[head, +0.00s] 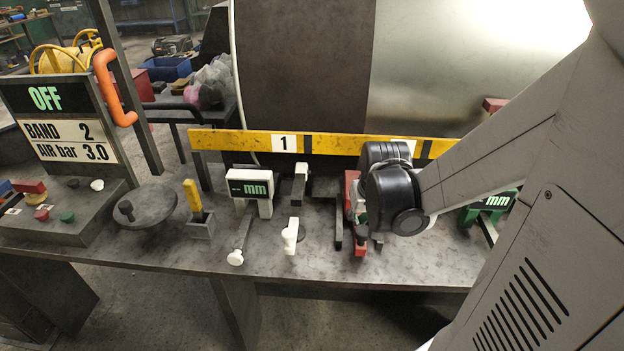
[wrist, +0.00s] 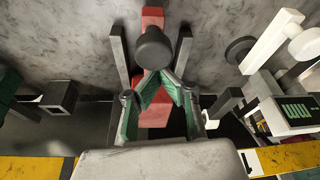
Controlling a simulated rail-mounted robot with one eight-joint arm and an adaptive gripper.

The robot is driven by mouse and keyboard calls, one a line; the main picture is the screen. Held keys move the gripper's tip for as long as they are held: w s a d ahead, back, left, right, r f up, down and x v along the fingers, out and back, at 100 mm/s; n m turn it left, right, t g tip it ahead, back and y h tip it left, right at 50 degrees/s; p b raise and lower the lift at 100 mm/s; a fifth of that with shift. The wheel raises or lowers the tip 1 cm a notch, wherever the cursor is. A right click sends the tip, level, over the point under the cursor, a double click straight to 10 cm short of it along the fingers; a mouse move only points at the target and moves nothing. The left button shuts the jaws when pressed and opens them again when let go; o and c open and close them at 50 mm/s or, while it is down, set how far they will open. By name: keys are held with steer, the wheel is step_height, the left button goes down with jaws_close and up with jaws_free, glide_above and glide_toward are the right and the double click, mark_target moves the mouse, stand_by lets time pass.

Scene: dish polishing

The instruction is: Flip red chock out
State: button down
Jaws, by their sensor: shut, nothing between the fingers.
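The red chock (head: 359,250) is partly hidden behind my wrist in the head view, at the bench's front edge right of the middle. In the wrist view the red piece (wrist: 152,17) runs down the middle, and a dark round knob (wrist: 155,47) covers part of it. My gripper (wrist: 160,76) is shut and empty, its green-padded fingers meeting in a point just below the knob in the picture. The fingertips lie over the red piece; I cannot tell whether they touch it or the knob. In the head view my wrist hides most of the gripper.
A yellow rail (head: 225,141) marked 1 runs behind the work spot. A white mm gauge (head: 250,188) and white-knobbed levers stand to the left. A green mm gauge (head: 492,201) is at the right. Dark upright bars (wrist: 118,58) flank the red piece closely. The bench front is clear.

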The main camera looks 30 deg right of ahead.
step_height(320, 180, up, 9)
steer(key=p, duration=0.1)
steer(key=shift+w+r, duration=0.2)
steer(key=shift+w, duration=0.15)
stand_by(0.5)
steer(key=shift+d, duration=0.1)
steer(key=s+a+r+n+t, duration=0.1)
steer(key=s+a+r+n, duration=0.1)
steer(key=a, duration=0.7)
steer(key=s+a+r+n+t+y, duration=0.1)
steer(key=s+a, duration=0.4)
steer(key=a, duration=0.5)
step_height(320, 180, up, 3)
steer(key=shift+s+a+f+n+t, duration=0.2)
steer(key=shift+s+n+t, duration=0.1)
steer(key=shift+n+t, duration=0.4)
